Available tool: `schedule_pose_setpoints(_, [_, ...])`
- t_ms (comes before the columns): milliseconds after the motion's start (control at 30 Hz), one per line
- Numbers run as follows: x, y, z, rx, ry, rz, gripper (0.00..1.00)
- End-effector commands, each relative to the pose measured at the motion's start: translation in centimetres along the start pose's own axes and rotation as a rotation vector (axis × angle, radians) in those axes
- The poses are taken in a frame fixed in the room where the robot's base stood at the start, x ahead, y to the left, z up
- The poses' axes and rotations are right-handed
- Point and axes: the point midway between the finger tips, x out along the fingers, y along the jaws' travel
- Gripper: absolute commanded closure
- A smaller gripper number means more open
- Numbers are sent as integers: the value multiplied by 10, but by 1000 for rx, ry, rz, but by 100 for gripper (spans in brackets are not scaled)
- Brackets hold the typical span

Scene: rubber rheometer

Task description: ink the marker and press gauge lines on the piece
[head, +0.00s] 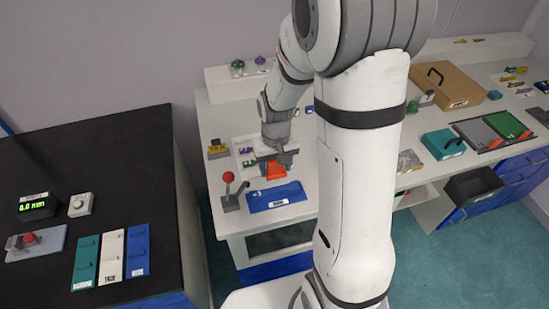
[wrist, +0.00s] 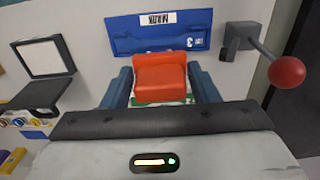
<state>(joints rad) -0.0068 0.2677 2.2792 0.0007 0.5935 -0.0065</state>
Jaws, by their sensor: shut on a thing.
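My gripper (head: 273,163) is shut on an orange block (head: 276,171), which appears to be the marker. It also shows in the wrist view (wrist: 160,78) between the two blue fingers. The block is close to a blue tray (head: 262,205) with a white label; I cannot tell whether they touch. In the wrist view the tray (wrist: 128,43) lies beyond the block. A dark hinged box (wrist: 40,98), perhaps the ink pad, stands open at the left of the wrist view, with a pale panel (wrist: 45,58) in its raised frame. I cannot make out the piece.
A red-knobbed lever (head: 229,178) stands beside the tray. It is at the right of the wrist view (wrist: 286,72). A black-topped bench (head: 90,160) at left holds a display and coloured plates. A cardboard box (head: 447,85) stands on the right bench.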

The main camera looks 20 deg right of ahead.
Motion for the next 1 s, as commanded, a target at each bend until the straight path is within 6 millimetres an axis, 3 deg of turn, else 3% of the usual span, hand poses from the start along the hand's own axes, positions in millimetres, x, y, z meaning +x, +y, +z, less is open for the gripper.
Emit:
schedule_pose_setpoints(367, [4,2,1,4,0,0,60])
schedule_pose_setpoints(1000, [58,2,1,5,0,0,60])
